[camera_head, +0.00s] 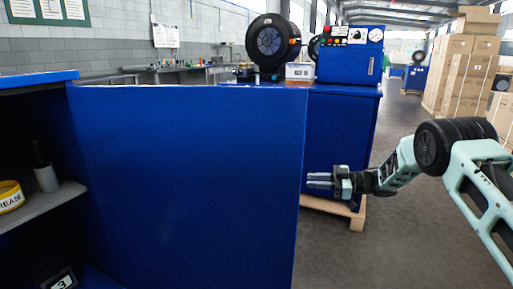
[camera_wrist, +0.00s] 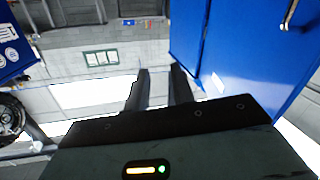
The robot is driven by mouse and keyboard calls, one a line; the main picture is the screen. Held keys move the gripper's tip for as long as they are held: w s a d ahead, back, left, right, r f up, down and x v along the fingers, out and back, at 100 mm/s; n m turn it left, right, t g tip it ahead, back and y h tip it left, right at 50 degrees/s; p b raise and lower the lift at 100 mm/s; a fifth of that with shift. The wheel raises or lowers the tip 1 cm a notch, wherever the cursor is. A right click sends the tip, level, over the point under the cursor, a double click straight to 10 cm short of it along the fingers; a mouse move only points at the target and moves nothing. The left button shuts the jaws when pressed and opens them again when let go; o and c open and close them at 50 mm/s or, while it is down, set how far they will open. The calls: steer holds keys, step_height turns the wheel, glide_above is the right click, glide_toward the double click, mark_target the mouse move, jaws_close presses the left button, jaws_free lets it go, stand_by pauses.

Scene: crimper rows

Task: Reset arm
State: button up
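My gripper (camera_head: 320,180) is at the right of the head view, held in the air in front of a blue crimper machine. It points left, toward the edge of an open blue cabinet door (camera_head: 195,180). In the wrist view my gripper (camera_wrist: 160,85) shows two dark fingers with a gap between them and nothing in the gap. The blue door and cabinet also show in the wrist view (camera_wrist: 250,50) at the right, beyond the fingers.
The open cabinet at left has a shelf (camera_head: 45,205) with a yellow grease tin (camera_head: 10,196) and a grey cup (camera_head: 46,178). The crimper machine (camera_head: 350,55) stands on a wooden pallet (camera_head: 335,212). Stacked cardboard boxes (camera_head: 465,70) stand at right. The floor between is clear.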

steer(key=w+d+r+m+t+h, duration=0.3)
steer(key=w+r+m+t+h, duration=0.1)
steer(key=r+m+t, duration=0.15)
steer(key=s+d+r+m+t+h, duration=0.35)
steer(key=s+d+m+h, duration=0.2)
steer(key=d+h, duration=0.2)
steer(key=s+d+f+m+g+h, duration=0.1)
steer(key=s+f+m+g+h, duration=0.15)
steer(key=s, duration=0.75)
steer(key=s+f+m+g+h, duration=0.1)
steer(key=s+m+g, duration=0.15)
steer(key=s, duration=0.65)
steer(key=s+d+f+m+g+h, duration=0.15)
steer(key=s+g, duration=0.25)
steer(key=s, duration=0.6)
steer(key=s+a+r+n+g, duration=0.3)
steer(key=s+a+n, duration=0.5)
steer(key=s+a, duration=1.2)
step_height(320, 180, up, 26)
steer(key=g+p, duration=0.1)
steer(key=p, duration=2.7)
steer(key=shift+w+d+r, duration=0.25)
steer(key=shift+w, duration=0.2)
steer(key=shift+d+m+y, duration=0.1)
steer(key=shift+m+y, duration=0.15)
